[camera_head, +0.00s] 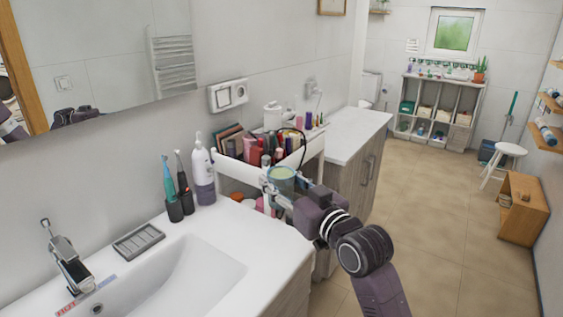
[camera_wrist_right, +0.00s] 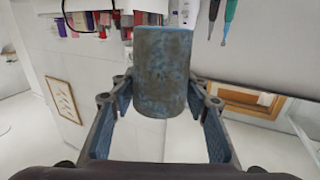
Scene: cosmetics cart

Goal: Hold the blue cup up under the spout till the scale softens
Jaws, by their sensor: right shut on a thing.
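The cup (camera_head: 282,174) is held in my right gripper (camera_head: 287,190), in front of the cosmetics cart. In the wrist view the cup (camera_wrist_right: 165,72) sits between the two fingers, its wall blue-grey under a patchy brown crust. In the head view a pale greenish inside shows at its top; what it holds is unclear. The tap with its spout (camera_head: 68,258) stands at the sink's left end, well away from the cup. No water is seen running. My left gripper is out of view.
The white sink (camera_head: 185,272) lies between tap and cup. A soap bottle (camera_head: 203,170), toothbrushes (camera_head: 183,178) and a soap dish (camera_head: 138,240) stand along its back edge. The cart (camera_head: 238,172), full of cosmetics, is just behind the gripper.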

